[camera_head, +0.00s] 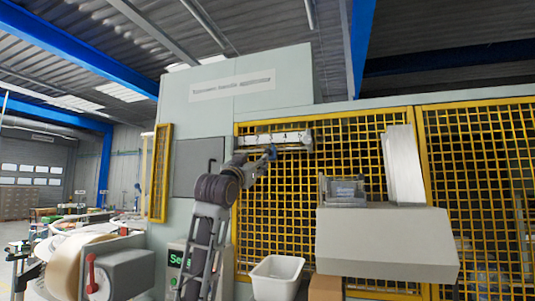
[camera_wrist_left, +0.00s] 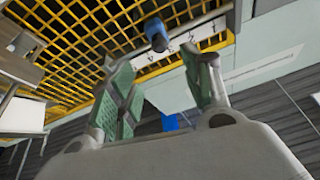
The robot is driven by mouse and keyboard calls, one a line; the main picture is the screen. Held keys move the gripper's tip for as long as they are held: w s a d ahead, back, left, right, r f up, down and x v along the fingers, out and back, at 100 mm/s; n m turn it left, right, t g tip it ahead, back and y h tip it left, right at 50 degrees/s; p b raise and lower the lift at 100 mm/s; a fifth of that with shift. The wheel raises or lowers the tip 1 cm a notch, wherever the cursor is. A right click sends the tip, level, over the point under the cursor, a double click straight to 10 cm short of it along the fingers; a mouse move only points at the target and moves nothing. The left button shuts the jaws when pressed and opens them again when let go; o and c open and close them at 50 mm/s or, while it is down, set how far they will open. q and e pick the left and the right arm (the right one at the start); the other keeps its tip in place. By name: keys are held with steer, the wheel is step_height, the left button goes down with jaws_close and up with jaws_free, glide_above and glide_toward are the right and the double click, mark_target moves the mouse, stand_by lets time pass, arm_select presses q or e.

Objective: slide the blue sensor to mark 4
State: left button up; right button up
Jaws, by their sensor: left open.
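The blue sensor (camera_wrist_left: 155,34) is a small blue cylinder on a pale rail (camera_wrist_left: 208,31) with small dark marks, in the left wrist view. In the head view the rail (camera_head: 290,138) runs across the top of the yellow mesh guard, and the sensor is hard to make out by the gripper. My left gripper (camera_head: 268,157) is just below the rail in the head view. In the left wrist view my open green-padded fingers (camera_wrist_left: 160,82) have the sensor beyond their tips, apparently not touching it. My right gripper is not in view.
A yellow mesh guard (camera_head: 345,161) stands behind the rail. A pale sloped housing (camera_head: 385,240) juts out at right, with a stack of pale sheets (camera_head: 404,165) on it. A white bin (camera_head: 277,275) stands below. The space under the rail looks clear around my gripper.

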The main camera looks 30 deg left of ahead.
mark_target(268, 152)
arm_select(q)
steer(key=shift+p+x, duration=2.7)
steer(key=shift+x, duration=3.75)
steer(key=shift+w+a+r, duration=0.1)
steer(key=shift+w+a, duration=0.05)
steer(key=shift+w, duration=0.15)
jaws_close()
